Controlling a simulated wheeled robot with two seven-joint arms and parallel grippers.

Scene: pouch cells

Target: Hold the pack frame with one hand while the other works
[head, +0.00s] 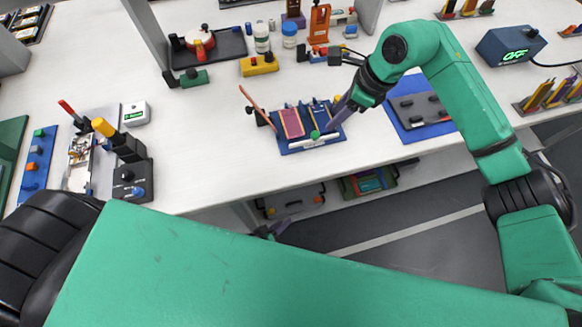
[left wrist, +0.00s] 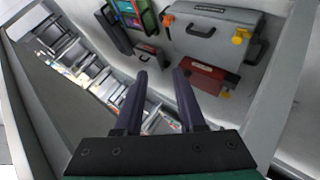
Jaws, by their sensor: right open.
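The pack frame (head: 285,151), a blue tray with upright dividers, sits near the front edge of the white table. A pink and orange pouch cell (head: 291,123) stands in its left part. A white strip with a green knob runs along its front. A thin copper-coloured piece leans up at its left end. My right gripper (head: 338,110) is open at the frame's right end; whether it touches the frame I cannot tell. My left gripper (head: 275,231) is below the table's front edge, away from the frame. Its fingers show apart and empty in the left wrist view (left wrist: 160,80).
A blue tray with grey blocks (head: 418,110) lies right of the frame. Tubs (head: 262,38) and a yellow block (head: 259,65) stand behind. A lever fixture (head: 130,175) is at left. Under the table are cases (left wrist: 215,40) and a red box (left wrist: 208,76).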

